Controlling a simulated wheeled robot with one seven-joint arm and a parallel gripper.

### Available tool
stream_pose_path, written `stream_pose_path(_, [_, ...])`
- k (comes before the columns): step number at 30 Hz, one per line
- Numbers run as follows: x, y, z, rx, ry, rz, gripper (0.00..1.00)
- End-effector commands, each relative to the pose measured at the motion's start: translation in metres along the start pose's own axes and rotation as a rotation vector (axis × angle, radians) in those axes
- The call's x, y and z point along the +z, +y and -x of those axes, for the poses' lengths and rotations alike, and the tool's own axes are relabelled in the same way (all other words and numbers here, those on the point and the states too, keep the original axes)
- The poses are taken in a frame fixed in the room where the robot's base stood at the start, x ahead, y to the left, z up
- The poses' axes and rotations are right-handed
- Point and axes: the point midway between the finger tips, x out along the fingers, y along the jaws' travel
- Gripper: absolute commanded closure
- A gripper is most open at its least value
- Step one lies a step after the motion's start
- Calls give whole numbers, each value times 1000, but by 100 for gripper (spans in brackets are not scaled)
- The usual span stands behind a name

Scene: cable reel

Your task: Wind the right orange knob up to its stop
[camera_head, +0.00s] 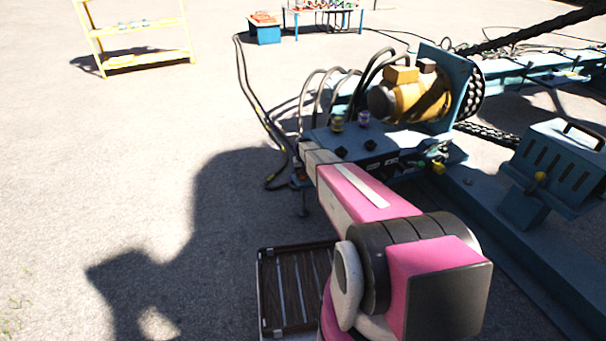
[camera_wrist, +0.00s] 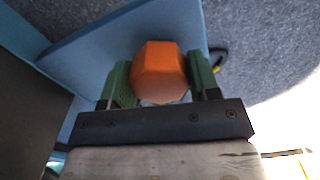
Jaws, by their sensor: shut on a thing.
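An orange knob (camera_wrist: 161,72) with flat facets shows in the wrist view, in front of a blue panel (camera_wrist: 95,52). My gripper (camera_wrist: 161,80) has its two green fingers on either side of the knob and is shut on it. In the head view my pink arm (camera_head: 365,195) reaches to the blue machine (camera_head: 385,150), and its far end hides the knob and my fingers. I cannot tell from these views whether this is the right knob or how far it is turned.
A yellow motor (camera_head: 415,98) and black hoses stand on the machine. A blue vented box (camera_head: 560,160) is at the right. A slatted dark crate (camera_head: 262,300) lies below my arm. A yellow rack (camera_head: 140,60) stands at the back left. The paved ground at left is open.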

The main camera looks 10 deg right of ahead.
Motion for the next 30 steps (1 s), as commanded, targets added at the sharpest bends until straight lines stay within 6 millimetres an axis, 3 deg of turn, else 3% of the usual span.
stream_pose_path(30, [0,0,0,0,0,909,68])
